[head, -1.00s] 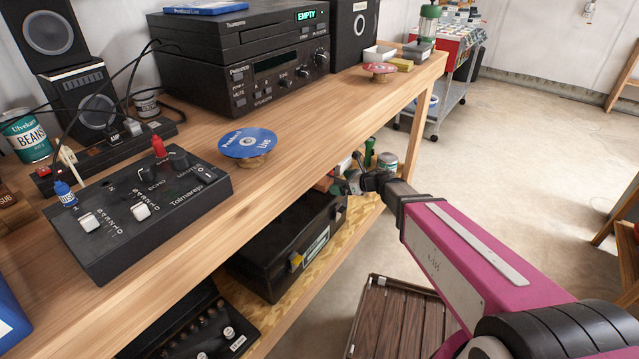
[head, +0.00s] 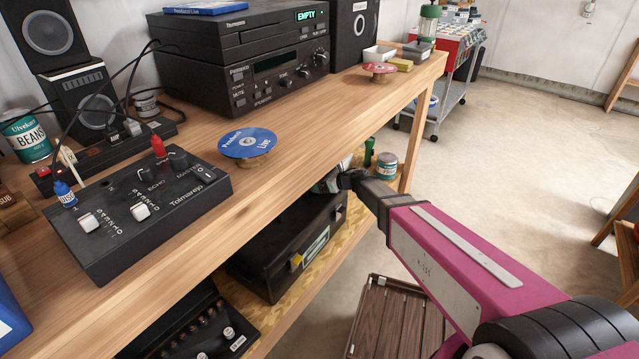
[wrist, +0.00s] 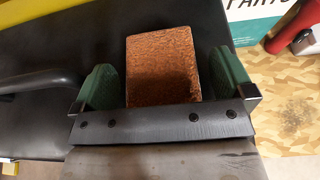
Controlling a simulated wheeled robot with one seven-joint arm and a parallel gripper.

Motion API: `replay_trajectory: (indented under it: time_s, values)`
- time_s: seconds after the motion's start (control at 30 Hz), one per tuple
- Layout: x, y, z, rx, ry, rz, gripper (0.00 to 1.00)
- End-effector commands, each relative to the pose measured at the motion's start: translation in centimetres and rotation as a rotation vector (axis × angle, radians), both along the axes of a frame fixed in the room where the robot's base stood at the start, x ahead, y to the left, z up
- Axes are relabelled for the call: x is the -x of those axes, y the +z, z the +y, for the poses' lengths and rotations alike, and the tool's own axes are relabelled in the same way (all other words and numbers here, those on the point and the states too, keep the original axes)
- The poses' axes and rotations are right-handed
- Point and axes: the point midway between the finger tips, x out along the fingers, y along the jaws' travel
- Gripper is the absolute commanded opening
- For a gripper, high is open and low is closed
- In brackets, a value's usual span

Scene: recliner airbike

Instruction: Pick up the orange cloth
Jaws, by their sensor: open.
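The orange cloth shows in the wrist view as a rough, orange-brown, block-like piece (wrist: 162,58) lying on a dark surface, seemingly the lid of the black case (head: 290,245). My gripper (wrist: 165,78) is open, with one green finger on the left of the piece and one on the right. A small gap shows at each side, so the fingers appear apart from it. The near end of the piece is hidden behind the gripper's dark bar. In the head view the gripper is mostly hidden under the bench top, and the cloth is not seen.
The wooden bench top (head: 300,140) overhangs my arm. A can (head: 386,165) and a green bottle (head: 368,152) stand farther back on the lower shelf. A red object (wrist: 295,28) lies right of the case. A slatted crate (head: 390,320) stands on the floor.

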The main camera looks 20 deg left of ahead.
Motion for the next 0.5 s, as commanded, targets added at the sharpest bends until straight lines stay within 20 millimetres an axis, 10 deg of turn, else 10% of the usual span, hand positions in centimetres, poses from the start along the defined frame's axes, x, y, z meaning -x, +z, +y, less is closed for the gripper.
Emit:
replay_trajectory:
  time_s: [0.07,0.2,0.5]
  values:
    - [0.02,0.02,-0.03,0.000,0.000,0.000,0.97]
    - [0.02,0.03,-0.04,0.000,0.000,0.000,0.51]
    - [0.02,0.11,-0.05,0.000,0.000,0.000,0.49]
